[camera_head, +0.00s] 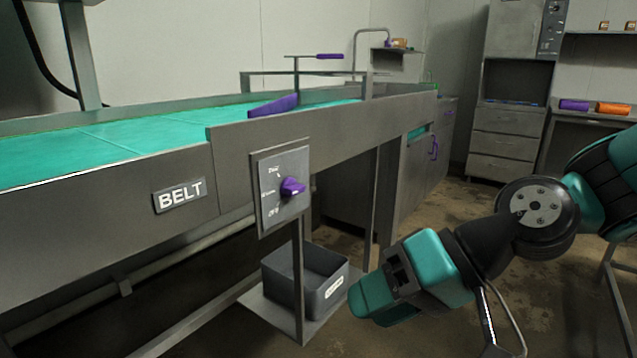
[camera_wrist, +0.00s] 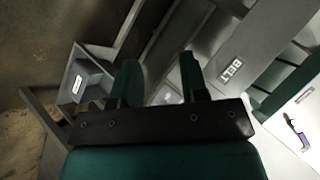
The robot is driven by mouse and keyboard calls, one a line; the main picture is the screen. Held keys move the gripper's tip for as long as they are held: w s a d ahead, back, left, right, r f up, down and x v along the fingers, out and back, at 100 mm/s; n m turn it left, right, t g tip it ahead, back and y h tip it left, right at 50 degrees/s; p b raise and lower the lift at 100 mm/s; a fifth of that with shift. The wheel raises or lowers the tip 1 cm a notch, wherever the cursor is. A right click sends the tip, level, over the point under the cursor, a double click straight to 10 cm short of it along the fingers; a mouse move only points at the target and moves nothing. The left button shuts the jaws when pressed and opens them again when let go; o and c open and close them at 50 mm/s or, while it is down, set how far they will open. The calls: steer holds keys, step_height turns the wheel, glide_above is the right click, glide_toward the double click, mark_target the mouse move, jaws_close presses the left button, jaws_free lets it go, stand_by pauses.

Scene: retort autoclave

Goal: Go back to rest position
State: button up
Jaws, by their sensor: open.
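My gripper (camera_head: 372,300) is at the lower right of the head view, in front of the belt and near the grey bin, with its fingers pointing left. In the wrist view my gripper (camera_wrist: 160,85) shows two teal fingers apart, with nothing between them. The arm reaches in from the right edge of the head view. The purple knob (camera_head: 292,187) on the control panel (camera_head: 268,212) is left of and above the gripper, apart from it.
The belt (camera_head: 120,150) with its grey side wall fills the left. A grey bin (camera_head: 335,300) sits on a low shelf under the panel. Drawers (camera_head: 505,140) and a side table (camera_head: 590,118) with purple and orange rolls stand behind. Bare floor lies between.

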steer(key=s+d+n+g+h, duration=0.1)
steer(key=s+d+n+h, duration=0.2)
steer(key=s+d+h, duration=0.5)
step_height(320, 180, up, 21)
steer(key=y+p, duration=0.2)
steer(key=p, duration=2)
steer(key=shift+s+a, duration=0.2)
steer(key=shift+s, duration=0.2)
steer(key=shift+r, duration=0.1)
